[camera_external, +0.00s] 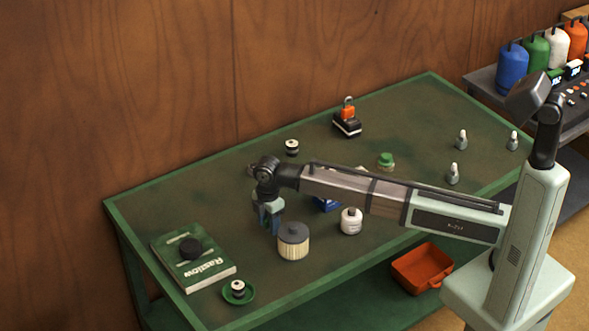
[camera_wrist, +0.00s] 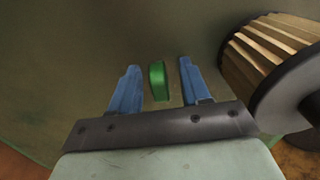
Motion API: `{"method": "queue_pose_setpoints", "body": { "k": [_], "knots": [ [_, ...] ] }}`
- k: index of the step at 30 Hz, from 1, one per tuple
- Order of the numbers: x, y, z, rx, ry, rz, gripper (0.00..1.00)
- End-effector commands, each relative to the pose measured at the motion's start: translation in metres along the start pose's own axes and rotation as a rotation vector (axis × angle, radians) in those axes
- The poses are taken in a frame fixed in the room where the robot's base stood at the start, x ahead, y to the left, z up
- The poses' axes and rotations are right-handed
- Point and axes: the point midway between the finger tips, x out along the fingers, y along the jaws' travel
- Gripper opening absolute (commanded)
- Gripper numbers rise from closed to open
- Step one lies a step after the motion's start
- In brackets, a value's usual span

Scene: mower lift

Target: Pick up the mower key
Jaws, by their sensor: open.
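A small green piece (camera_wrist: 157,82) lies on the table top between my fingers in the wrist view. It may be the mower key; its shape is too plain here to be sure. My gripper (camera_wrist: 158,66) is open, with one blue finger on each side of the piece and a visible gap to both. In the external view my gripper (camera_external: 269,218) points down, low over the table just left of a pleated filter. The green piece cannot be made out there. An orange piece on a black block (camera_external: 347,122) stands at the back of the table.
The filter (camera_external: 293,246) stands close beside my gripper and shows at the right in the wrist view (camera_wrist: 270,60). A green book (camera_external: 205,264) with a black disc and a green dish (camera_external: 240,300) lie to the left.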

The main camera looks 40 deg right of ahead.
Motion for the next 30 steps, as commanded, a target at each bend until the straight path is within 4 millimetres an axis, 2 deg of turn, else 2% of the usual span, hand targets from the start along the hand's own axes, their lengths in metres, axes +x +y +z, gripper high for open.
{"method": "queue_pose_setpoints", "body": {
  "k": [2, 15, 25, 30],
  "knots": [
    [0.0, 0.0, 0.0, 0.0, 0.0, 0.0, 0.43],
    [0.0, 0.0, 0.0, 0.0, 0.0, 0.0, 0.01],
    [-0.001, 0.0, 0.0, 0.0, 0.0, 0.0, 0.0],
    [-0.013, 0.0, 0.0, 0.0, 0.0, 0.001, 0.0]
  ]
}}
